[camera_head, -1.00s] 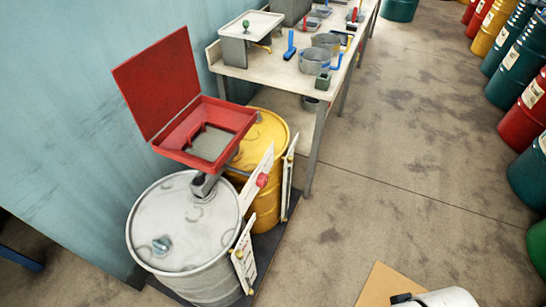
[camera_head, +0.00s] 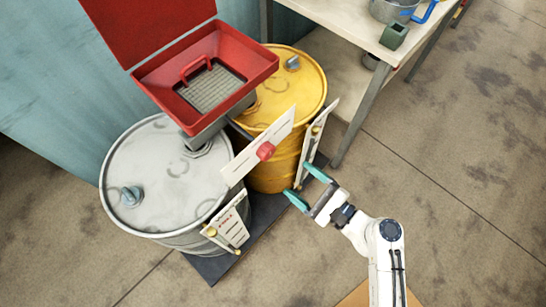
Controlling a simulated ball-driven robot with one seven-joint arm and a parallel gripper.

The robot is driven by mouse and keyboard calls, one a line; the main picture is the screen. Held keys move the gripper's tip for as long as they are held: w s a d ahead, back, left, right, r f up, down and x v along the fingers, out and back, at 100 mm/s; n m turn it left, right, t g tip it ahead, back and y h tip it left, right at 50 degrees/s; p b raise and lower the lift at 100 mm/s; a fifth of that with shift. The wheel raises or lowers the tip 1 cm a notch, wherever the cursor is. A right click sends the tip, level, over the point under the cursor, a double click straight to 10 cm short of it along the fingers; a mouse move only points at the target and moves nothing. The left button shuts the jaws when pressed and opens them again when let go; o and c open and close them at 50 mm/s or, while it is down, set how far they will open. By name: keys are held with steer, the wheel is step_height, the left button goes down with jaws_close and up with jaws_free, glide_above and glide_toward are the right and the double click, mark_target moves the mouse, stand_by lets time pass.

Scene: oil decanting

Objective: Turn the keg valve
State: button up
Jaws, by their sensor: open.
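A red knob (camera_head: 265,151) sits on a white placard (camera_head: 250,160) that juts out between the silver drum (camera_head: 160,165) and the yellow drum (camera_head: 310,85). It may be the valve; I cannot tell for sure. My gripper (camera_head: 297,180) has teal fingers, is open and empty, and points left. It is below and right of the knob, apart from it in the picture. A grey fitting (camera_head: 131,196) sits on the silver drum's lid, and another (camera_head: 292,63) on the yellow drum's lid.
A red funnel box (camera_head: 160,80) with a grille and raised lid stands over the drums. More white placards (camera_head: 228,228) hang in front of the drums. A workbench (camera_head: 355,18) stands at the upper right. The floor at right is clear.

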mark_target(270, 155)
steer(key=shift+m, duration=0.3)
steer(key=x, duration=1.1)
steer(key=shift+w+d+r+p, duration=0.1)
steer(key=shift+r+p, duration=0.05)
steer(key=shift+p, duration=0.25)
steer(key=c, duration=1)
